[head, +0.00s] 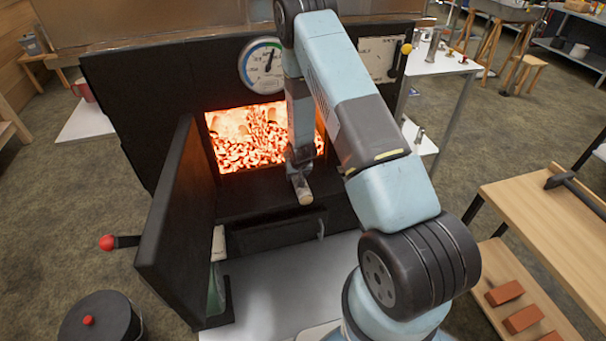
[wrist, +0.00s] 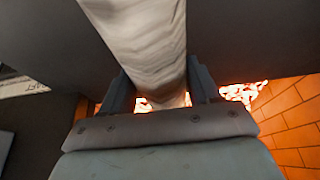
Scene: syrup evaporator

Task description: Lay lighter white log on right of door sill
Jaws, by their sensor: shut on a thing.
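My gripper (head: 300,160) is shut on a pale whitish log (wrist: 145,35), whose cut end shows below the jaws in the head view (head: 305,197). In the wrist view the log runs from the top edge down between the two fingers (wrist: 160,90). The log is at the front of the firebox opening, over the dark door sill (head: 250,190). I cannot tell whether it touches the sill. My arm hides the right part of the opening. Glowing embers (head: 245,140) fill the firebox. The black firebox door (head: 180,220) stands open on the left.
A red-knobbed door handle (head: 107,242) sticks out left. A dial gauge (head: 262,66) is above the opening. A black lidded bucket (head: 98,318) stands at lower left. A wooden bench (head: 545,215) with a hammer-like tool and bricks (head: 522,319) below is at right.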

